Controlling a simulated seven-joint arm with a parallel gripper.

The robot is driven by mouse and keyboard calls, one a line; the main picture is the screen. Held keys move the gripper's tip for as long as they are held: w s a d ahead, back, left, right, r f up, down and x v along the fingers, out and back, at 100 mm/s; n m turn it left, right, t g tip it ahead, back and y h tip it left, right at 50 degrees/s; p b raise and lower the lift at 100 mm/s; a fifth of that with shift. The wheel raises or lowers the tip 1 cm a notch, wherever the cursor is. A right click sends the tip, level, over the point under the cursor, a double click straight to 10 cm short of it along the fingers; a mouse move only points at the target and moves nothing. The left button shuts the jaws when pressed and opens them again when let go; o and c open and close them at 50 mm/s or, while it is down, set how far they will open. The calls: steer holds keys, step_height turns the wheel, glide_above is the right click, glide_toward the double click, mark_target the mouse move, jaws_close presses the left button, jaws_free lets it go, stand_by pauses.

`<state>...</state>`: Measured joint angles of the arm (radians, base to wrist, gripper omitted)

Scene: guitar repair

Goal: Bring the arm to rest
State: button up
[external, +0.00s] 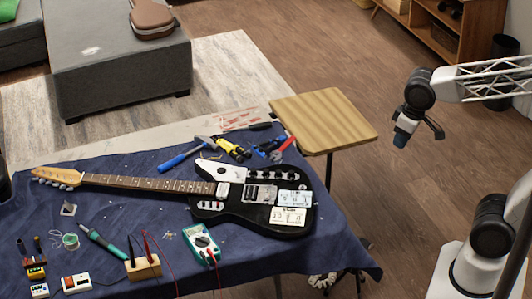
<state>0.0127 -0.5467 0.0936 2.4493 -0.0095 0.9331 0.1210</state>
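My gripper (418,133) hangs at the end of my arm at the right of the external view. It is in the air, to the right of the wooden side table, and apart from the objects on the work table. A dark bluish end and a black hooked part show there. They are too small to tell whether the gripper is open or shut, and I see no object clearly held. A black electric guitar (235,205) lies on the blue cloth (110,215) of the work table, its neck pointing left.
A wooden-topped side table (325,118) stands between the work table and my gripper. A multimeter (204,244), red wrench (283,147), hammer (182,160) and soldering iron (101,241) lie around the guitar. A wooden shelf (440,38) stands behind. Floor between side table and arm is clear.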

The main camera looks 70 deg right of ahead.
steer(key=shift+n, duration=0.6)
steer(key=shift+s+a+f, duration=0.1)
steer(key=shift+s+f, duration=0.1)
steer(key=shift+s, duration=0.65)
steer(key=shift+s+d+f, duration=0.1)
steer(key=shift+s+f, duration=0.15)
steer(key=shift+s, duration=0.6)
steer(key=shift+s+a+f, duration=0.1)
steer(key=shift+s+f, duration=0.1)
steer(key=shift+s, duration=0.65)
